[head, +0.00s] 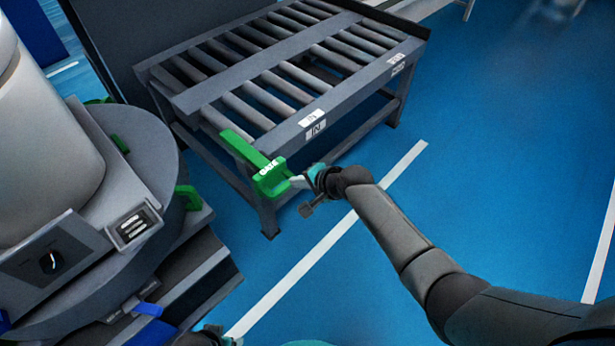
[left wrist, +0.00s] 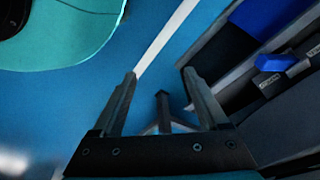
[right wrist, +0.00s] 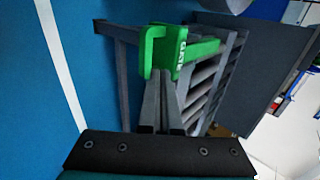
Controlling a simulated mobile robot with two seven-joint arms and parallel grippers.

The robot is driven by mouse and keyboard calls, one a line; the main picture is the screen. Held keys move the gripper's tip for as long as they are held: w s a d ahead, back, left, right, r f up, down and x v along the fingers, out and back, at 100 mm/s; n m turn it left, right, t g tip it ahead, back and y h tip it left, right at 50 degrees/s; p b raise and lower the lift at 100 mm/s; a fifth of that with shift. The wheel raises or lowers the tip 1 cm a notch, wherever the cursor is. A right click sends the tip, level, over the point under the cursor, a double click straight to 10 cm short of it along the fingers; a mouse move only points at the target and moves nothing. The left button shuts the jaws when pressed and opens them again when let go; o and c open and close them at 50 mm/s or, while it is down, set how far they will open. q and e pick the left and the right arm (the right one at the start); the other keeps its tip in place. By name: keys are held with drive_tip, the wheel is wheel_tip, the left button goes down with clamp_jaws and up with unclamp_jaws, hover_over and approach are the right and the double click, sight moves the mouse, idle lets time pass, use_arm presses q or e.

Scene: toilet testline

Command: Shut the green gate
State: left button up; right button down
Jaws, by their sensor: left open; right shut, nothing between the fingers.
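The green gate (head: 245,152) is a bar with a block lettered "GATE" at the near left corner of the roller table (head: 320,112). In the right wrist view the gate (right wrist: 200,50) shows its lettered block and bar just beyond my fingertips. My right gripper (head: 292,183) is shut and empty, right beside the lettered block; I cannot tell if it touches. In the right wrist view its closed fingers (right wrist: 163,75) point at the block and partly overlap it. My left gripper (left wrist: 160,73) is open and empty, away from the gate, low over the floor.
A grey round machine base (head: 140,165) with green pieces and a control box (head: 65,255) stands at left, close to the table. A blue piece (left wrist: 276,62) sits at the right of the left wrist view. The blue floor (head: 500,130) right of the table is clear.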

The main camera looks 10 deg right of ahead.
use_arm(q)
drive_tip(key=s+a+f+p, duration=0.2)
drive_tip(key=s+a+f, duration=0.1)
drive_tip(key=f, duration=0.1)
drive_tip(key=shift+s+p, duration=0.25)
drive_tip(key=shift+p, duration=0.05)
use_arm(e)
drive_tip(key=shift+v, duration=2.15)
